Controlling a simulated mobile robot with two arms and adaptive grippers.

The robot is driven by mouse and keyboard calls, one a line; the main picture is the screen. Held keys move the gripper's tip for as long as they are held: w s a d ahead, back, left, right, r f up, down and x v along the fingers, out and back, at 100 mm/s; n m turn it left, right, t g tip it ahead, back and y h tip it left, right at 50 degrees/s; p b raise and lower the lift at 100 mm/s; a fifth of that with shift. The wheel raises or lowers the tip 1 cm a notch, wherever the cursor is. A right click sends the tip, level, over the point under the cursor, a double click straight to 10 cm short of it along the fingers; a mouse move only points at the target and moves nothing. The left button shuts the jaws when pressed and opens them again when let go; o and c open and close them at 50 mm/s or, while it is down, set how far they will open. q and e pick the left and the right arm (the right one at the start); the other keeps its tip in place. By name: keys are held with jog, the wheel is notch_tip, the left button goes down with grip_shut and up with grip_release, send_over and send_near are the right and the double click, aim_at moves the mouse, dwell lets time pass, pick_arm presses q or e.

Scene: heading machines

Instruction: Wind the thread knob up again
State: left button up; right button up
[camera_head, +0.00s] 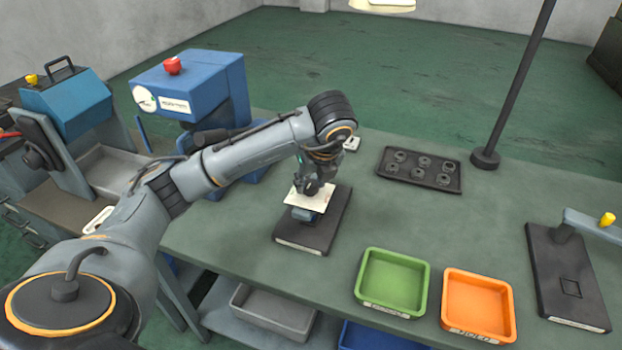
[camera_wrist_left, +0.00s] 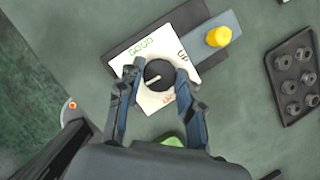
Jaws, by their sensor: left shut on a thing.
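The thread knob (camera_wrist_left: 158,74) is round and black with a white pointer line. It sits on a white plate (camera_wrist_left: 133,60) with "GOOD" in green and red lettering near its edges. In the head view the white plate (camera_head: 318,201) stands over a dark base (camera_head: 300,238) on the bench. My left gripper (camera_wrist_left: 160,76) is shut on the knob, one finger on each side; in the head view the gripper (camera_head: 309,189) is above the plate and its arm hides the knob. The pointer slants toward the lower left in the wrist view. My right gripper is not in view.
A yellow knob (camera_wrist_left: 218,36) on a blue-grey bar is beside the plate. A black tray (camera_head: 420,170) of rings lies behind right. Green (camera_head: 365,282) and orange (camera_head: 449,300) trays are in front right. A lamp post (camera_head: 515,80) and blue machines (camera_head: 205,80) flank the bench.

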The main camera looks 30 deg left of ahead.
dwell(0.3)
pick_arm(q)
jog(key=o, duration=1.2)
jog(key=shift+c, duration=0.2)
jog(key=v, duration=1.2)
jog(key=shift+w, duration=0.1)
